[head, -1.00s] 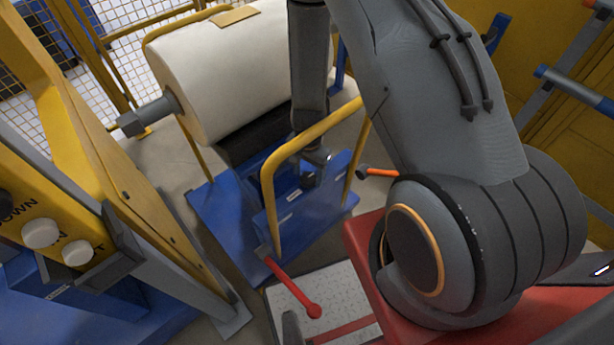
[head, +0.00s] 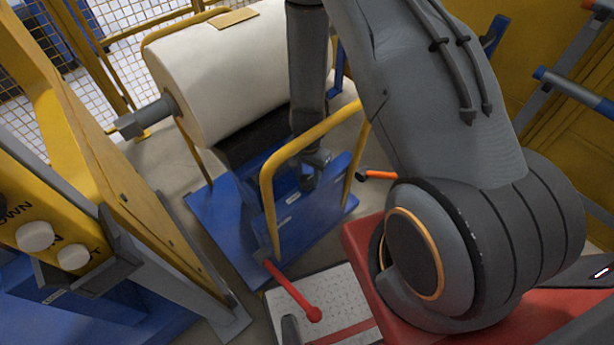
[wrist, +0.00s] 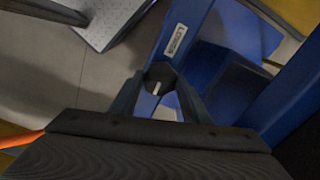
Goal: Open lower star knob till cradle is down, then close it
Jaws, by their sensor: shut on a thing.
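The blue cart (head: 228,221) stands on the floor with its yellow handle (head: 297,146) upright. A large white roll (head: 222,80) rests on the dark cradle (head: 254,140). My gripper (head: 309,180) is low behind the yellow handle, at the cart's blue body. In the wrist view the dark star knob (wrist: 160,78) sits by a label reading LOWER (wrist: 176,40). My gripper (wrist: 159,95) is shut on this knob, one finger on each side. A short pale mark shows on the knob's face.
A yellow frame with push buttons (head: 36,236) stands at the left. An orange-ended bar (head: 376,175) lies right of the handle. Mesh fencing (head: 130,45) is behind.

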